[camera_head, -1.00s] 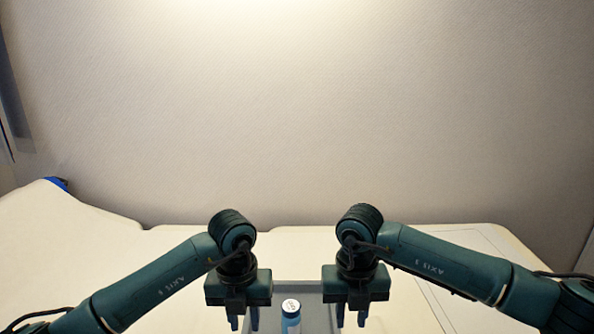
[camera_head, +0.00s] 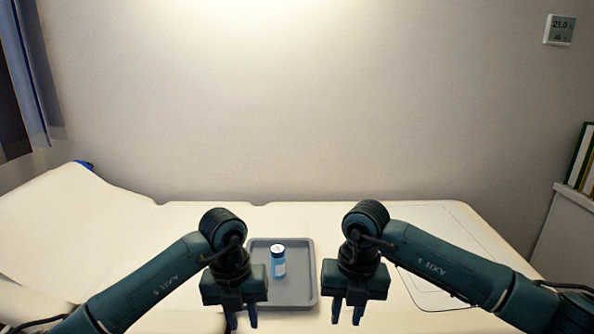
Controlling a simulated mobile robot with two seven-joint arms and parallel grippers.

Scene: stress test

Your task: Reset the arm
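My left gripper (camera_head: 242,318) points down at the left front corner of a grey tray. Its two fingers stand apart with nothing visible between them. My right gripper (camera_head: 348,313) points down just right of the tray, over the pale bed surface. Its fingers are also apart and empty. Both arms come in from the lower corners and bend down at the wrists. The fingers of both grippers are clear of the bottle.
A blue bottle with a white cap (camera_head: 278,262) stands upright in the grey tray (camera_head: 300,295). The tray lies on a pale bed (camera_head: 180,222) with a raised left end. A cabinet (camera_head: 572,228) with binders stands at right. A thermostat (camera_head: 559,30) hangs on the wall.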

